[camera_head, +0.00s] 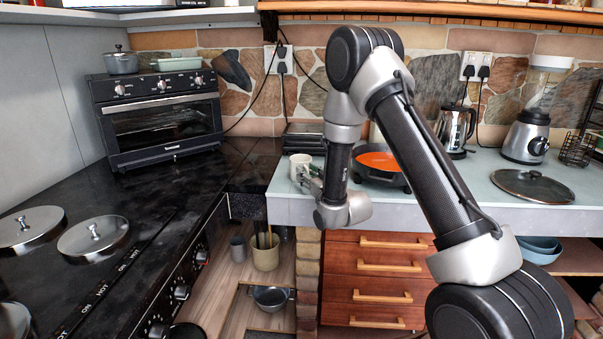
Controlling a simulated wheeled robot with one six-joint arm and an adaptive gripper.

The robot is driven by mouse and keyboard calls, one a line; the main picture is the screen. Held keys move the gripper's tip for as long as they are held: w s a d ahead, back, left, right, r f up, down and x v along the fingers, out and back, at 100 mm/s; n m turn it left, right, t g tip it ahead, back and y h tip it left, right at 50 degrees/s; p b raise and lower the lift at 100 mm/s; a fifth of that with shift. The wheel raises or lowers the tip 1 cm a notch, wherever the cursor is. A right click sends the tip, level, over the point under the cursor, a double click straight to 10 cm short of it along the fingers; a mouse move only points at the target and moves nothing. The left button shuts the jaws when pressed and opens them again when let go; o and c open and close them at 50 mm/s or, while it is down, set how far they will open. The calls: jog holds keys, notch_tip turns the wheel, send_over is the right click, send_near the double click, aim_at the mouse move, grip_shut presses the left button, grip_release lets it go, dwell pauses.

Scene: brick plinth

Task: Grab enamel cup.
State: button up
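A pale, whitish cup (299,163), which looks like the enamel cup, stands upright near the left front corner of the pale-topped counter (480,185). My gripper (308,179) is right at the cup's lower front right side, seen small and from behind. My arm's wrist partly covers the gripper. I cannot tell whether the fingers touch the cup or how far apart they are.
An orange pan (378,161) sits just right of my forearm. A kettle (455,130), a blender (527,135) and a glass lid (532,186) stand farther right. A toaster oven (160,115) stands on the black worktop at left. Below are shelves with pots and wooden drawers (375,265).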

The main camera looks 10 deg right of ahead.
jog(key=shift+w, duration=0.1)
jog(key=shift+c, duration=0.4)
grip_shut()
jog(key=shift+r, duration=0.1)
